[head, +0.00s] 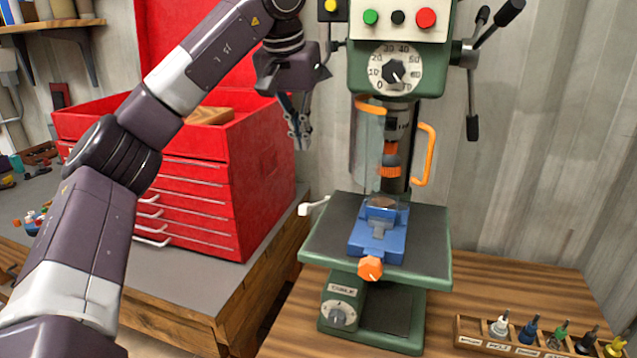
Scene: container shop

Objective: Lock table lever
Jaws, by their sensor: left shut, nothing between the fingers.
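A green drill press stands on the wooden bench. Its table (428,225) carries a blue vise (366,240) with an orange knob (370,269). A small white lever (313,206) sticks out from the left edge of the table; I take it for the table lever. Below the table, the base has a dial (338,314) with a label above it that appears to read TABLE. My left gripper (301,141) is shut and empty. It points down in the air, above the white lever in the picture and apart from it. My right gripper is out of view.
A red tool chest (200,190) stands on the left bench, behind my left arm. A clear guard with orange handles (425,155) surrounds the drill chuck. A wooden rack (490,335) with several bits stands at the lower right.

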